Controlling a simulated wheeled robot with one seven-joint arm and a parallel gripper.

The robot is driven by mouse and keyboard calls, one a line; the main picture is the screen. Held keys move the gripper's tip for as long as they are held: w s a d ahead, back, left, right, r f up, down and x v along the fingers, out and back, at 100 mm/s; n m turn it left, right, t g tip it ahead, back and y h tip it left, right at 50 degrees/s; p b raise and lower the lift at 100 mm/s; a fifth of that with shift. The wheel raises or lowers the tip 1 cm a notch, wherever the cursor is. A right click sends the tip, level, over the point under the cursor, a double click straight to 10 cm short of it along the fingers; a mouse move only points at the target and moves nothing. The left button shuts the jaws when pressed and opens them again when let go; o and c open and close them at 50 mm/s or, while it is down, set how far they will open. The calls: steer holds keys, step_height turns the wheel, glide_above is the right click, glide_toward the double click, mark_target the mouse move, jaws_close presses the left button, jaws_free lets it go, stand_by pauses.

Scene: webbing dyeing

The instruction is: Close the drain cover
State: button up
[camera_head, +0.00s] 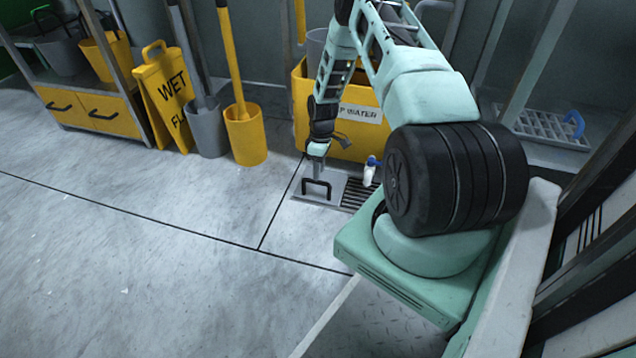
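The drain cover (329,206) is a light grey plate on the floor, near the middle of the head view. A black U-shaped handle (316,187) stands up from it. A dark slotted drain grate (357,193) shows uncovered just right of the plate, partly hidden by my arm. My gripper (318,168) points down just above and behind the handle. Its fingers are small and overlap the handle in the picture, so I cannot tell whether they touch it or how far apart they are.
A small white bottle with a blue cap (370,171) stands by the grate. Behind my gripper is a yellow bin (345,148). Yellow and grey buckets (246,140) and a wet-floor sign (165,95) stand left. The floor (130,260) at front left is clear.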

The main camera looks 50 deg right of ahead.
steer(key=shift+s+a+f+b, duration=0.15)
steer(key=shift+f+b, duration=0.15)
steer(key=shift+f, duration=0.45)
steer(key=shift+w+a+f+b, duration=0.1)
steer(key=shift+f+b, duration=0.15)
steer(key=shift+f, duration=0.5)
jaws_close()
steer(key=shift+s+d+r+p, duration=0.15)
steer(key=shift+s+p, duration=0.2)
steer(key=shift+s, duration=0.05)
steer(key=s+d+p, duration=0.3)
steer(key=s, duration=0.4)
steer(key=s+d+p, duration=0.3)
steer(key=s+p, duration=0.1)
steer(key=s, duration=0.3)
steer(key=shift+s, duration=0.35)
steer(key=shift+s, duration=0.1)
jaws_free()
